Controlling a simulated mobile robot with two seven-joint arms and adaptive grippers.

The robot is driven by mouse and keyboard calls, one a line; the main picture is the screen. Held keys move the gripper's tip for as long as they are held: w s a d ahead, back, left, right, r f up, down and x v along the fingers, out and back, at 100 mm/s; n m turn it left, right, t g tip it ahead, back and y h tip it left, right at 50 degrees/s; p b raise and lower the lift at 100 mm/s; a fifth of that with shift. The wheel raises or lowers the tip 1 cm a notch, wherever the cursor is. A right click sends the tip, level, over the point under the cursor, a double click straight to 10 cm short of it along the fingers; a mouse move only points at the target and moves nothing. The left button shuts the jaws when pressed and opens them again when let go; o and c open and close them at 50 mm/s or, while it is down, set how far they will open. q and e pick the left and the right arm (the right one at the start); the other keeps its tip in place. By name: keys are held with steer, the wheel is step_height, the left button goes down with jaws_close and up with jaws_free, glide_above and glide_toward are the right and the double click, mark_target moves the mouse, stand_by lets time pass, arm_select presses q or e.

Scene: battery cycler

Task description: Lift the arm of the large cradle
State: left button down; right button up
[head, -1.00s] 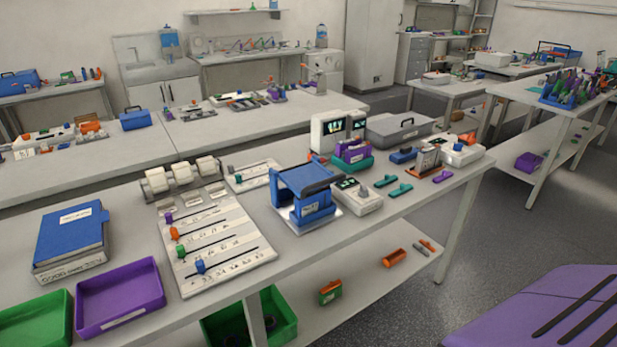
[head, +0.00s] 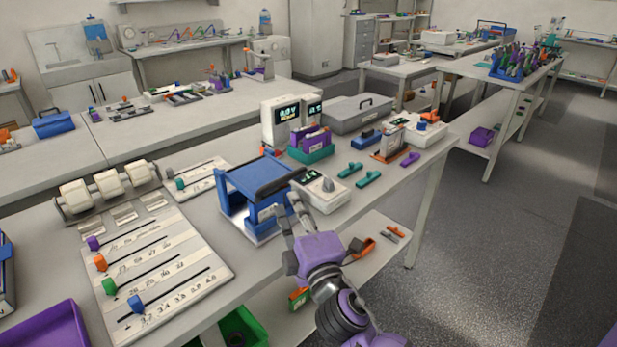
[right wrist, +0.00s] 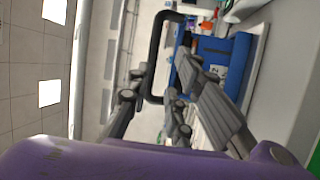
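The large cradle is a blue frame (head: 228,187) near the front edge of the bench, with a black arm (head: 285,184) across its top right side. The arm looks lowered in the head view. My right gripper (head: 290,207) is in front of the cradle, close to the arm's near side. In the right wrist view the gripper (right wrist: 158,85) is open, with the black arm (right wrist: 154,55) showing between and beyond its fingertips. The blue cradle body (right wrist: 222,62) is behind the right-hand finger. I cannot tell whether a finger touches the arm. My left gripper is not in view.
A white device with a knob (head: 322,192) stands just right of the cradle. A slider board (head: 150,262) lies to its left. Teal pieces (head: 368,179) lie farther right. A lower shelf (head: 385,262) with loose parts runs under the bench.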

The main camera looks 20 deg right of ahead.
mark_target(284, 179)
steer(key=w, duration=0.2)
steer(key=w+r, duration=0.1)
steer(key=w, duration=0.1)
steer(key=w+r+p, duration=0.1)
steer(key=w, duration=0.1)
steer(key=shift+w+d+r, duration=0.15)
steer(key=shift+w+r, duration=0.05)
steer(key=shift+w, duration=0.65)
jaws_close()
